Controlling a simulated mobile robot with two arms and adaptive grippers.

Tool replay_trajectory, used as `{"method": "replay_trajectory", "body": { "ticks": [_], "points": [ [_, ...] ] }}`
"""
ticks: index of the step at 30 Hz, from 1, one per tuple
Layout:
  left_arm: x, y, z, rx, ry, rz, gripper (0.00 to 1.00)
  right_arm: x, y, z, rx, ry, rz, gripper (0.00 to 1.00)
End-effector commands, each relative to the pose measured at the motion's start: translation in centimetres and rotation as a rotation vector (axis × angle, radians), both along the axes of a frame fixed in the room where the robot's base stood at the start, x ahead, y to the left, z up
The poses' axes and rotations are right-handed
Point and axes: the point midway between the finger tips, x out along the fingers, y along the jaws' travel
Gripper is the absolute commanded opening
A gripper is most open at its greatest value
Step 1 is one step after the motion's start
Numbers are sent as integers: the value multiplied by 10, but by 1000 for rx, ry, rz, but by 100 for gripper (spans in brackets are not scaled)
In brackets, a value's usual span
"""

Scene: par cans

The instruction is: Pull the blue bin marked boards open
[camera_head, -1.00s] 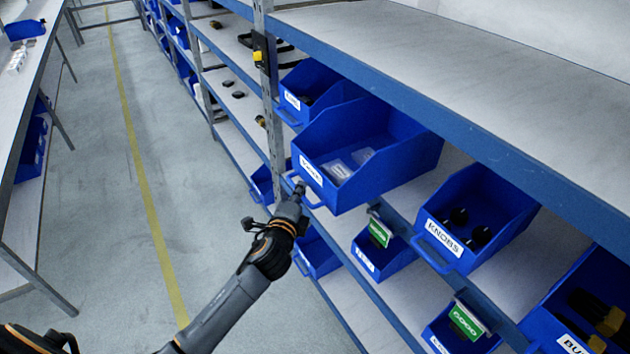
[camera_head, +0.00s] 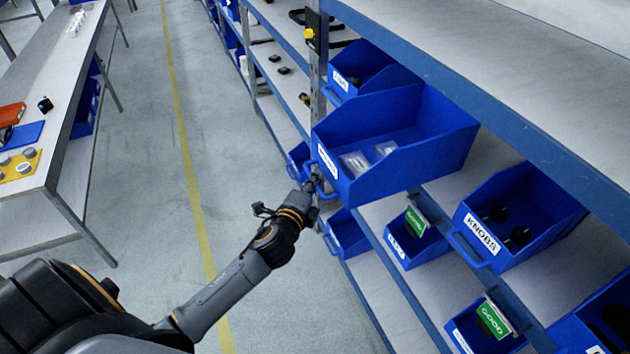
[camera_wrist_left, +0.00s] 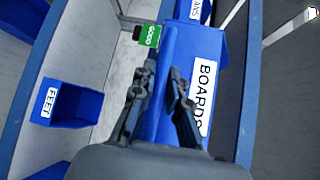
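The blue bin marked BOARDS (camera_head: 400,150) sticks out past the shelf's front edge, with a few small clear packets (camera_head: 368,158) inside. Its white label (camera_wrist_left: 205,95) reads BOARDS in the left wrist view. My left gripper (camera_head: 314,183) is at the handle on the bin's front. In the left wrist view the two fingers (camera_wrist_left: 162,80) lie on either side of the blue handle and appear closed on it. Part of the handle is hidden by the fingers. My right gripper is not in view.
A KNOBS bin (camera_head: 520,220) stands to the right, lower down. Smaller bins sit below, one beside a green GOOD tag (camera_head: 415,222). A metal post (camera_head: 312,50) rises behind the BOARDS bin. The aisle floor (camera_head: 140,190) is clear; a table (camera_head: 60,160) stands at left.

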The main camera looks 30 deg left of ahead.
Motion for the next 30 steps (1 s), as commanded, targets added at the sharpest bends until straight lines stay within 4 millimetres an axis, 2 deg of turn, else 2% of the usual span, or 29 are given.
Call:
{"method": "replay_trajectory", "body": {
  "ticks": [2,10,14,30],
  "points": [
    [0,0,0,0,0,0,34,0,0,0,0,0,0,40],
    [0,0,0,-1,-1,-1,34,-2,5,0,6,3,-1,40],
    [-7,-2,1,-1,-1,-1,34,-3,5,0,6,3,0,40],
    [-102,-14,14,-2,3,0,34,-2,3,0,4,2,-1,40]
  ]
}}
